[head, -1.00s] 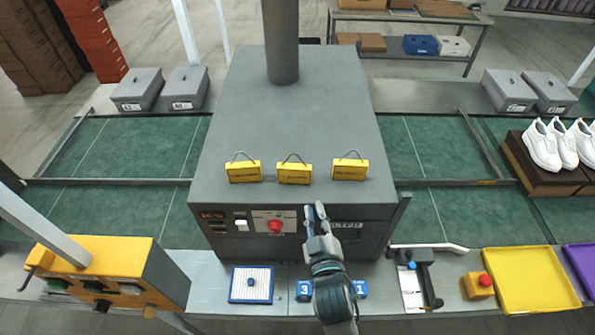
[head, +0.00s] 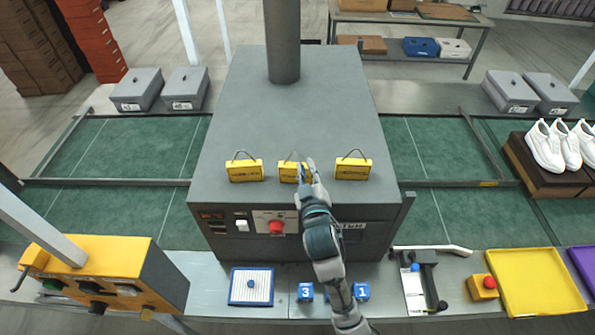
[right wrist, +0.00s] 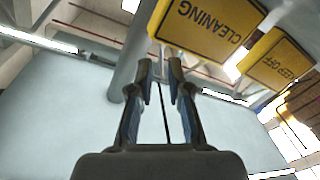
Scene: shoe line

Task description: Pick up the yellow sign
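Three yellow signs with thin wire handles stand in a row on top of the grey machine: a left sign (head: 245,171), a middle sign (head: 287,173) and a right sign (head: 352,169). My right gripper (head: 307,168) is at the middle sign and covers its right part. A yellow sign reading CLEANING (right wrist: 205,25) is just beyond the fingertips, and one reading KEEP OFF (right wrist: 278,60) is further right. Both letterings are upside down. My left gripper is not in view.
Green conveyors (head: 140,150) run on both sides. White shoes (head: 545,147) stand at the right. A yellow tray (head: 540,280) lies at the front right.

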